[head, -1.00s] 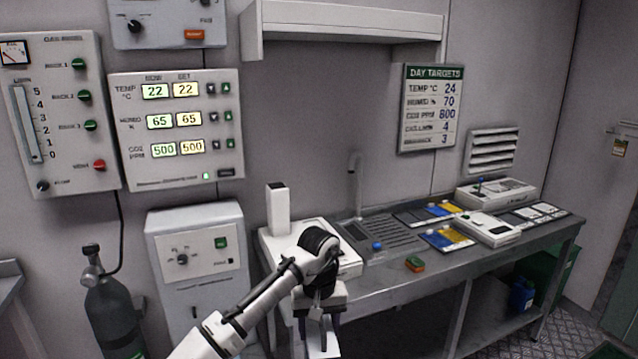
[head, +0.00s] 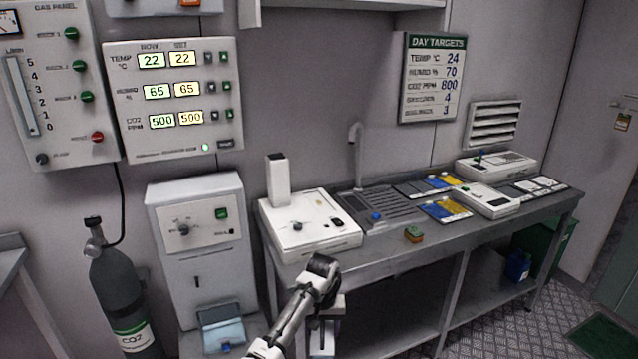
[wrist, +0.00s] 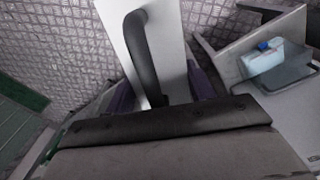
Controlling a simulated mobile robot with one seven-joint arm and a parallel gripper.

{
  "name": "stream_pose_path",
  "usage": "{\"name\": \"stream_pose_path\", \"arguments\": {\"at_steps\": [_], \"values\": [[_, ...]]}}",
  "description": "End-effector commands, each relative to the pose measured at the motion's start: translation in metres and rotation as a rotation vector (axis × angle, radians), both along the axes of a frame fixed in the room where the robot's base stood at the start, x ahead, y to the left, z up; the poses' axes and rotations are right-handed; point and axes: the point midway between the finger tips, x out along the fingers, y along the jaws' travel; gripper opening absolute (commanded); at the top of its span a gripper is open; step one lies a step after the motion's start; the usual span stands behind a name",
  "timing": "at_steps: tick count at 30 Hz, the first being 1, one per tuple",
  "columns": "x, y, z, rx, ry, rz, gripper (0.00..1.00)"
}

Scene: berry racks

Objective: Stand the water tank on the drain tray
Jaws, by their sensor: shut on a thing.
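My gripper (head: 323,342) is low in front of the bench. It is shut on a pale flat panel with a black curved handle (wrist: 146,55), which hangs between the dark fingers in the wrist view. A pale-blue, see-through box with a blue cap, apparently the water tank (head: 222,334), sits low at the front of the white cabinet, apart from my gripper. It also shows at the right of the wrist view (wrist: 262,58). The grey ridged drain tray (head: 392,203) is set in the bench below the tap. A small blue knob or cap is on its near left side.
The white cabinet (head: 196,235) stands left of the bench. A gas cylinder (head: 122,300) is at its left.

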Motion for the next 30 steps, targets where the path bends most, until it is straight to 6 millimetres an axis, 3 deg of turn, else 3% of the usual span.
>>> {"name": "stream_pose_path", "arguments": {"at_steps": [6, 12, 15, 23, 26, 30], "values": [[0.001, -0.004, 0.001, -0.006, -0.005, -0.002, 0.00], [-0.008, 0.007, -0.009, 0.000, 0.026, 0.021, 0.00], [-0.008, 0.010, -0.027, 0.007, 0.028, 0.021, 0.00], [-0.010, 0.010, -0.042, 0.006, 0.027, 0.021, 0.00], [-0.018, 0.012, -0.054, 0.004, 0.029, 0.022, 0.00], [-0.040, 0.016, -0.087, 0.002, 0.034, 0.020, 0.00]]}}
